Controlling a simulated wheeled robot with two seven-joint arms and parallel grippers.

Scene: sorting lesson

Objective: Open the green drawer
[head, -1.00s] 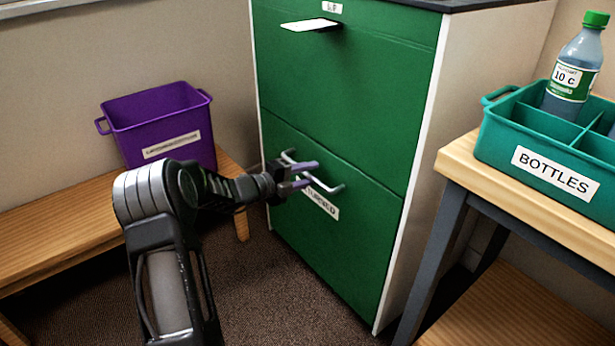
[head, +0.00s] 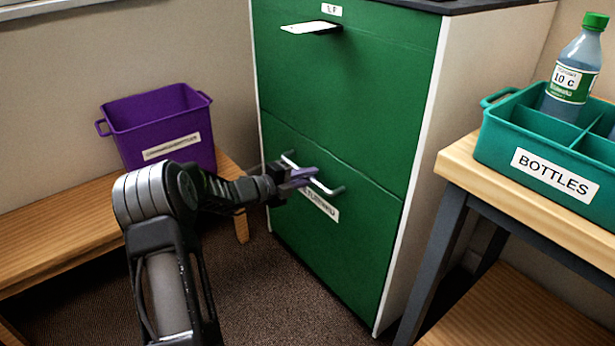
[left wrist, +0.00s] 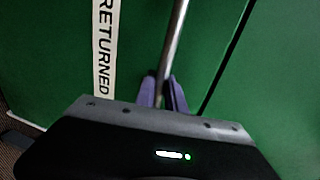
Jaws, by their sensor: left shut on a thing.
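The green drawer (head: 330,245) is the lower front of the cabinet and sits flush with it. It has a metal bar handle (head: 331,190) and a white label, which reads RETURNED in the left wrist view (left wrist: 106,45). My left gripper (head: 303,177) is at the handle, its purple fingers shut on the bar. In the left wrist view the fingers (left wrist: 163,92) stand on either side of the bar (left wrist: 175,40). The gripper hides part of the handle. My right gripper is not in view.
Above is another green front (head: 350,100) with a white flap-like handle. A purple bin (head: 160,125) stands on a wooden bench at left. A teal BOTTLES crate (head: 500,158) with a bottle (head: 572,70) stands on a table at right. Carpeted floor before the cabinet is clear.

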